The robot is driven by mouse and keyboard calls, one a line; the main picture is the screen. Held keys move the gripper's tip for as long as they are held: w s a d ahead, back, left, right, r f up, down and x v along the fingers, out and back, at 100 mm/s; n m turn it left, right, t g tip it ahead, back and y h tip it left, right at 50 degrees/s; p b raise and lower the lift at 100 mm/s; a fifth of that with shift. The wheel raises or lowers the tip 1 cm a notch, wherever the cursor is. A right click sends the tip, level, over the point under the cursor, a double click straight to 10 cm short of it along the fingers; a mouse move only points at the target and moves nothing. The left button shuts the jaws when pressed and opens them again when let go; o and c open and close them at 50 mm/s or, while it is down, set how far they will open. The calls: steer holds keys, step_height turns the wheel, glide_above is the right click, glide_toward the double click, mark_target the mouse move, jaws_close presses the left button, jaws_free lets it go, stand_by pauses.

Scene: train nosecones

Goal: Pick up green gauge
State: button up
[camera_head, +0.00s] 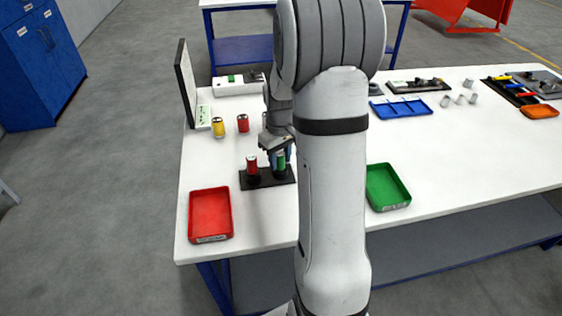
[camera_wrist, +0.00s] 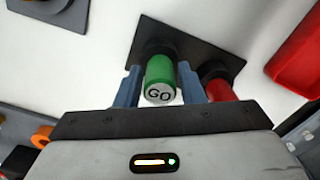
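The green gauge (camera_wrist: 159,75), a cylinder with a pale end marked "GO", stands in a black holder (camera_wrist: 147,30) on the white table. In the head view the green gauge (camera_head: 280,160) is partly hidden by my gripper (camera_head: 275,153). In the wrist view my gripper (camera_wrist: 159,85) has one blue finger on each side of the green gauge. Narrow gaps show between the fingers and the gauge, so it looks open around it. A red gauge (camera_head: 252,167) stands beside it in the same holder, close to the right finger in the wrist view (camera_wrist: 220,88).
A red tray (camera_head: 210,236) lies at front left and a green tray (camera_head: 388,203) to the right of my arm. A yellow cylinder (camera_head: 218,127) and a red cylinder (camera_head: 243,123) stand behind the holder. An upright panel (camera_head: 185,83) stands at the left edge.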

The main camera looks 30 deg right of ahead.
steer(key=c, duration=0.7)
